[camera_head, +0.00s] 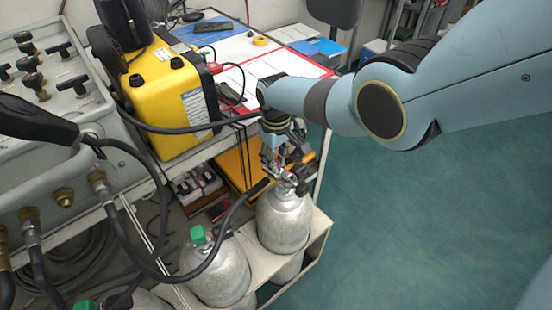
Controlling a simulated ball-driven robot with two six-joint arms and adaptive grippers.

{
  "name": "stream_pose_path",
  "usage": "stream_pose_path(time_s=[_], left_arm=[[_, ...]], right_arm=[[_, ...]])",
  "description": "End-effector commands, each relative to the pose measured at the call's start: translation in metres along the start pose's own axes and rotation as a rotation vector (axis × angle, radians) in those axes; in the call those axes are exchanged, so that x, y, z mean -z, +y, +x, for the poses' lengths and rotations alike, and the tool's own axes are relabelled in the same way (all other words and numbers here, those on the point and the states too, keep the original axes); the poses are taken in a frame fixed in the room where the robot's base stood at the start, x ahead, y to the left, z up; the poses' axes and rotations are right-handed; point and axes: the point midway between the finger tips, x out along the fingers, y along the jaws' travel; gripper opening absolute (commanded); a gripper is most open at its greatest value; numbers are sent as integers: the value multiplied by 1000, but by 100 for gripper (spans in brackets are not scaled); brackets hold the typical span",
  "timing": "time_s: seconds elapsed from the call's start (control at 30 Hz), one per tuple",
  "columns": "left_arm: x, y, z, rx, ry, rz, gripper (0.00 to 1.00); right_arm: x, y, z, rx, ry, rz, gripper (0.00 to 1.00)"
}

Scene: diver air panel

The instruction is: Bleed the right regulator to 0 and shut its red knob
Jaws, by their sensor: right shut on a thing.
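My right gripper (284,172) is over the top of a grey cylinder (284,222) on the low shelf. It is shut on the fitting at the cylinder's top; its fingers hide most of that fitting, so I cannot tell which part they hold. A black hose (232,215) runs from the panel and ends beside my fingers. The grey panel (105,118) at the left has several black T-handles (73,85) and a brass fitting (64,197). I cannot make out a red knob or a gauge reading. My left gripper is not in view.
A second cylinder (218,275) with a green cap (198,235) stands to the left. A yellow case (165,95) sits behind the panel. The workbench (240,50) holds papers and a tape roll (260,41). Green floor (420,220) is clear at the right.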

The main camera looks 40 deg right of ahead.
Motion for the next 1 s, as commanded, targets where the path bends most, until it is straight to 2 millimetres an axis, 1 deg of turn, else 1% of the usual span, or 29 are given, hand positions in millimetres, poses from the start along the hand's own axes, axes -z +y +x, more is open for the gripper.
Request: stream_pose_path(time_s=[0.07, 0.1, 0.17, 0.2, 0.5, 0.67, 0.77, 1.0], left_arm=[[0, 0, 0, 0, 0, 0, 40], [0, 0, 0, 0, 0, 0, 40], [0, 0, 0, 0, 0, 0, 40], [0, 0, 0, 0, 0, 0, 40], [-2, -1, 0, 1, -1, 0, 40], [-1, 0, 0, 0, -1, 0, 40], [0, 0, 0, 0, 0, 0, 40], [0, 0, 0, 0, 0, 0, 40]], right_arm=[[2, 0, -2, 0, 4, 0, 0], [2, 0, -2, 0, 4, 0, 20], [2, 0, -2, 0, 4, 1, 28], [2, 0, -2, 0, 4, 1, 30], [1, 0, -2, 0, 2, 1, 30], [1, 0, -12, -1, 3, 1, 30], [0, 0, -24, -1, 4, 1, 30], [1, 0, -72, -1, 6, 0, 30]])
